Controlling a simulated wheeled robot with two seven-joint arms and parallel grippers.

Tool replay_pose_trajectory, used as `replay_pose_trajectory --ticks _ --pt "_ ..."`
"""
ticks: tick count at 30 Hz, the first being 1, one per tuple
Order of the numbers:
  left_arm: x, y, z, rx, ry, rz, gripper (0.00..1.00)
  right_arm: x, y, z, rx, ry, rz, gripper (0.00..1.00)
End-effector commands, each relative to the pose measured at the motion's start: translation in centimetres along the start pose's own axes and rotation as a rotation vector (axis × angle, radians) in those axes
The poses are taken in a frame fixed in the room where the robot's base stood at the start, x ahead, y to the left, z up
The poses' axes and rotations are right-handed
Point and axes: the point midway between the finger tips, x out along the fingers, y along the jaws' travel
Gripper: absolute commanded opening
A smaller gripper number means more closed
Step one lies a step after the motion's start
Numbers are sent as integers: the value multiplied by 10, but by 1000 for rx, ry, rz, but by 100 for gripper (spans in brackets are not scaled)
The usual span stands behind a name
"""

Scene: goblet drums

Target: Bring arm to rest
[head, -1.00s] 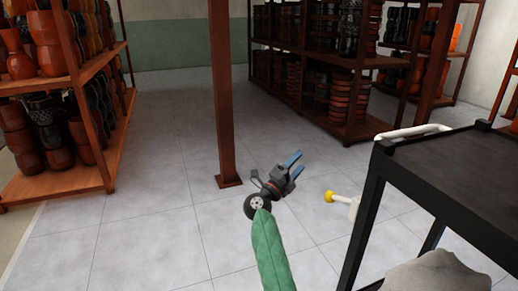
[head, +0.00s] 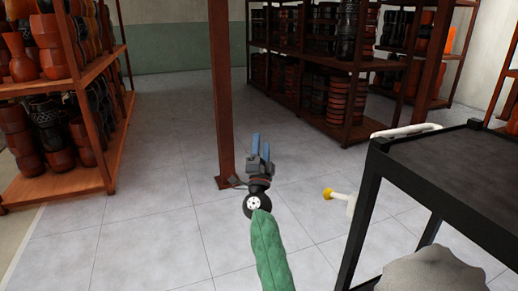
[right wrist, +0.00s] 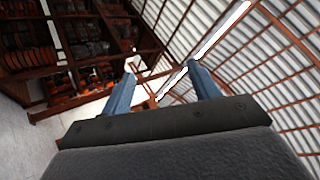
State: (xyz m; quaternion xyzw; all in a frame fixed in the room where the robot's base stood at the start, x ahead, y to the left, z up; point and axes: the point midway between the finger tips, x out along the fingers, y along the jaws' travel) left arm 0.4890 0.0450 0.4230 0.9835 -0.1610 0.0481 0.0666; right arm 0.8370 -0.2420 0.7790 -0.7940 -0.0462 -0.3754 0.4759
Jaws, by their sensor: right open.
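My right gripper (head: 260,147) shows in the middle of the head view, at the end of my green-sleeved arm. Its two blue fingers point up and away, with a gap between them. The right wrist view also shows the fingers (right wrist: 158,90) spread apart, with nothing between them. The gripper is held over the tiled floor, just right of the brown post in the picture. My left gripper is in neither view.
A black-topped cart (head: 455,165) with a white handle stands at the right. A brown post (head: 222,100) rises from the floor near the gripper. Shelves of drums stand at the left (head: 70,185) and at the back (head: 330,62). Tiled floor (head: 150,240) is clear at lower left.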

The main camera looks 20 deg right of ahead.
Motion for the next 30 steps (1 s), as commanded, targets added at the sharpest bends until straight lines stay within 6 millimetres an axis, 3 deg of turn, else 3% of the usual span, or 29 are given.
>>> replay_pose_trajectory --ticks 15,21,23,26,30 --pt "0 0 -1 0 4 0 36 0 -4 3 5 -22 -10 61" --pt "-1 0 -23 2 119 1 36 0 -6 -14 -8 67 -18 61" --pt "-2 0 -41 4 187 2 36 1 -18 -29 -40 124 -44 61" --pt "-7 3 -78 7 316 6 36 -1 -52 -56 -94 226 -115 61" --pt "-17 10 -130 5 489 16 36 -12 -115 -87 -157 357 -241 61"
